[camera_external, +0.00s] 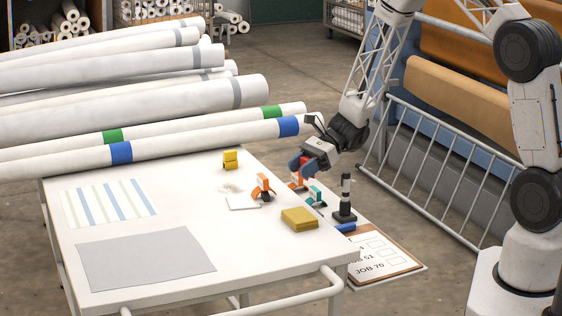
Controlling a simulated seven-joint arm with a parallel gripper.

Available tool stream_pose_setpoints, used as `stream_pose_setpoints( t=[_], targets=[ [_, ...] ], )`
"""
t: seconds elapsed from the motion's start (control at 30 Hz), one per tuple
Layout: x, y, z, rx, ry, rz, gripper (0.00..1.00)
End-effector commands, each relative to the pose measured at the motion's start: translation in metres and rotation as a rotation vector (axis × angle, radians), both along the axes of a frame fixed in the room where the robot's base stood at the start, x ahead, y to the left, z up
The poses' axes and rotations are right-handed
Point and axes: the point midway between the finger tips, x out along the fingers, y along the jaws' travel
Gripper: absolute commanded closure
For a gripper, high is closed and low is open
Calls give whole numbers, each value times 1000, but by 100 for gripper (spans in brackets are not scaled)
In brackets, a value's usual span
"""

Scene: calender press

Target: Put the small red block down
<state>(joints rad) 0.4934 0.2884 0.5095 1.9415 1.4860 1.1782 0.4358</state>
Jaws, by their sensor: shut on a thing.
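My gripper (308,166) is over the right back part of the white table (180,235). It is shut on the small red block (304,160), of which only a little shows between the fingers. The gripper is close above an orange item on the table. I cannot tell whether the block touches anything below it.
Orange-and-white items (263,187), a teal item (316,196), a black upright stand (345,200) and a yellow stack (299,218) crowd around the gripper. A yellow piece (230,160) stands further left. Long white rolls (130,110) lie behind. The table's front left holds flat sheets (145,257).

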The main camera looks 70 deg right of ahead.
Motion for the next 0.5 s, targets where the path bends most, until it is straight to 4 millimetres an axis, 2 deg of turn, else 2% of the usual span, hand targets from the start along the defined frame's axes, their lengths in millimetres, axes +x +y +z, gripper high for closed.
stream_pose_setpoints(
  t=[0.27,0.37,0.5],
  targets=[
    [0,5,1,1,-2,-2,80],
    [-1,13,1,3,-4,-6,80],
    [-4,35,3,8,-8,-19,80]
  ],
)
